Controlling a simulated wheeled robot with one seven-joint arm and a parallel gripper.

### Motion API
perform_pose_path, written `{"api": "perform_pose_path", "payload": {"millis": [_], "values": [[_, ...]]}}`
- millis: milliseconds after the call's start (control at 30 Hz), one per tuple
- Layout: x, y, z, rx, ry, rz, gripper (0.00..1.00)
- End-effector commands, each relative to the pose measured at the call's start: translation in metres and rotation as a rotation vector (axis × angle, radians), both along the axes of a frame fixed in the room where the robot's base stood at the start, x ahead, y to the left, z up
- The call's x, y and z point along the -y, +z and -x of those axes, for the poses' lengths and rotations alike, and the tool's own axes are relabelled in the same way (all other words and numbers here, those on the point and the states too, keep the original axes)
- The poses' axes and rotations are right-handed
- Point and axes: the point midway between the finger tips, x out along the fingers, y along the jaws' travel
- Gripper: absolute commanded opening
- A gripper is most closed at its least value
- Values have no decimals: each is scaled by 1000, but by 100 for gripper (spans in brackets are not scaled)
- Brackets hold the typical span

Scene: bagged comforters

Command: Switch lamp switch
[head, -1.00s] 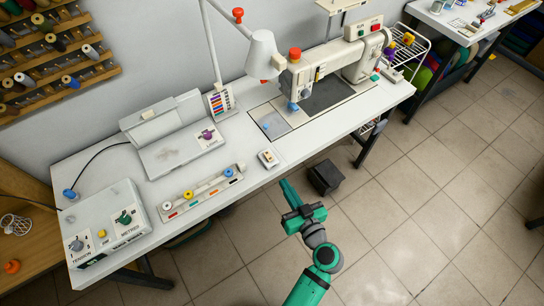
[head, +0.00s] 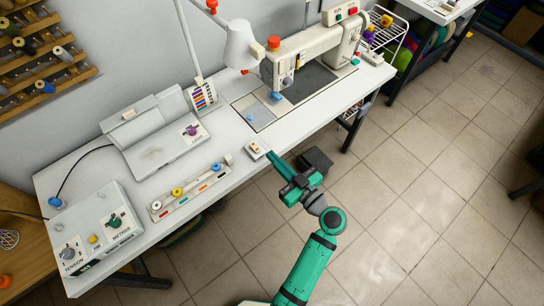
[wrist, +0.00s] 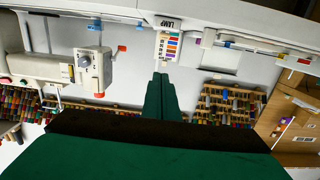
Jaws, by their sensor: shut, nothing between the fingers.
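The lamp switch (head: 255,148) is a small pale box with a rocker on the table's front edge. In the wrist view, the box marked LAMP (wrist: 168,23) is at the top centre, above the fingertips in the picture. My gripper (head: 270,155) is shut and empty, its tips just off the front edge, close to the switch. I cannot tell whether they touch it. The shut fingers (wrist: 161,77) also show in the wrist view. The white lamp (head: 240,45) hangs over the table; whether it is lit is unclear.
The white table (head: 222,140) carries a sewing machine (head: 315,48), a bobbin rail (head: 190,192), a grey press-like device (head: 160,140) and a control box (head: 95,235). A dark box (head: 316,163) is on the floor behind my gripper. Tiled floor at right is open.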

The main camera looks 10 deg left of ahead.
Motion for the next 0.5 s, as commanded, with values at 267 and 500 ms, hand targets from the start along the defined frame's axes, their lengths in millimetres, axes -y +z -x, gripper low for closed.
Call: {"api": "perform_pose_path", "payload": {"millis": [267, 500], "values": [[-36, -2, -37, 2, 1, 1, 0], [-59, -16, -60, -4, -1, -1, 0]]}}
